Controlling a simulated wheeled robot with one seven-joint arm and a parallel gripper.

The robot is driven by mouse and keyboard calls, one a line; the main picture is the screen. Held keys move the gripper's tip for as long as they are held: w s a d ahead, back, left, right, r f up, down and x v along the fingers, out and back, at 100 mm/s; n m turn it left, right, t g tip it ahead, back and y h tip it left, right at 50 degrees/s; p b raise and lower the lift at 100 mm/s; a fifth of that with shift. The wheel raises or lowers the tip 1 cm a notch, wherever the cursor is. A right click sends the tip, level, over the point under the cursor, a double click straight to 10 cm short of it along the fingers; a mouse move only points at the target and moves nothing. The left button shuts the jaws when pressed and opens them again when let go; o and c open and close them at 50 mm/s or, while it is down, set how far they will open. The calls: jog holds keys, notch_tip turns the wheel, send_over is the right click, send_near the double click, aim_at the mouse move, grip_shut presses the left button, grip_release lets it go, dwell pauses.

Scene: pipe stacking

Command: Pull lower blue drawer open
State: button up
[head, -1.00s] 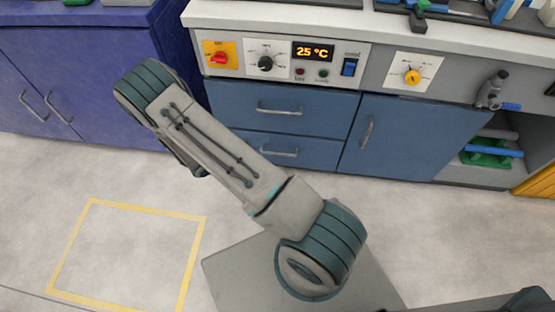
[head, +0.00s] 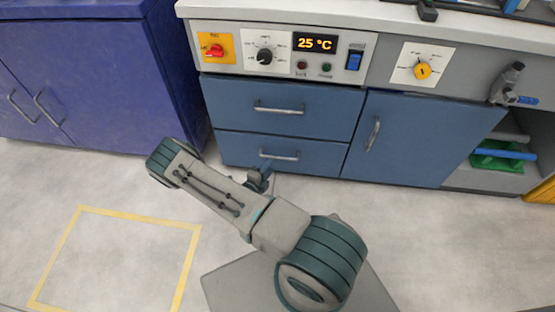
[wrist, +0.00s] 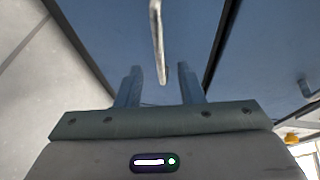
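The lower blue drawer (head: 235,150) is shut, flush under the upper blue drawer (head: 230,100) in the cabinet. Its grey bar handle (head: 280,157) runs across its front. My gripper (head: 265,170) is low in front of the lower drawer, just below and left of the handle's middle. In the wrist view, my gripper (wrist: 160,75) has its two fingers spread apart. A metal bar handle (wrist: 158,40) lies between and beyond the fingers, in line with the gap. I cannot see the fingers touching it.
A blue cupboard door (head: 410,140) with a vertical handle is right of the drawers. A purple cabinet (head: 80,80) stands at the left. An open shelf with a green holder (head: 490,160) is at the far right. The floor in front is clear, with a yellow taped square (head: 192,262).

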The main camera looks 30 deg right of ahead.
aim_at(277, 157)
jog(key=b+x, duration=0.1)
jog(key=x, duration=0.6)
jog(key=shift+w+d+b, duration=0.2)
jog(key=shift+d+b, duration=0.05)
jog(key=shift+b, duration=0.15)
grip_shut()
